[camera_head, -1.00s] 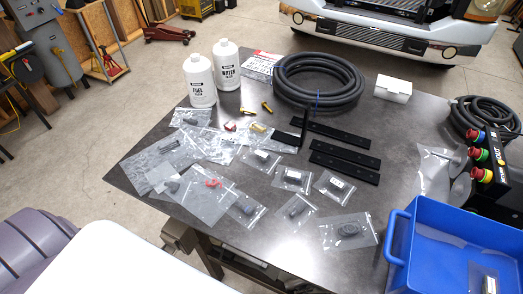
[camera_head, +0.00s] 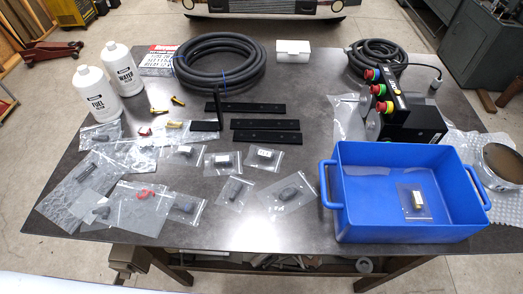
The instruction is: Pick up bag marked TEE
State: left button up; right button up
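Several clear zip bags with dark parts lie on the left and middle of the dark table (camera_head: 300,232). Two with small white labels lie side by side, a left one (camera_head: 222,170) and a right one (camera_head: 265,165). Others include a bag (camera_head: 184,161) left of these, a bag (camera_head: 233,198) below them, a bag (camera_head: 291,206) with a larger dark part, and a bag (camera_head: 187,212) at the front left. Another bag (camera_head: 413,213) lies in the blue bin (camera_head: 475,222). No lettering on the bags is legible, so I cannot tell which says TEE. Neither gripper is in view.
White FUEL (camera_head: 95,102) and WATER (camera_head: 130,80) bottles stand at back left. A coiled black hose (camera_head: 175,72), flat black bars (camera_head: 265,124), a white box (camera_head: 293,52) and a control box with coloured buttons (camera_head: 415,120) are farther back. The front middle table is bare.

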aim_at(267, 159)
jog(key=l+u, duration=0.2)
jog(key=u, duration=0.25)
jog(key=l+u, duration=0.2)
jog(key=u, duration=0.3)
jog(key=k+l+u, duration=0.15)
jog(key=l, duration=0.35)
jog(key=k+l+u, duration=0.1)
jog(key=k+l, duration=0.2)
jog(key=l, duration=0.2)
jog(key=k+l+u, duration=0.15)
jog(key=l, duration=0.35)
jog(key=k+l+u, duration=0.15)
jog(key=k+l, duration=0.2)
jog(key=l, duration=0.1)
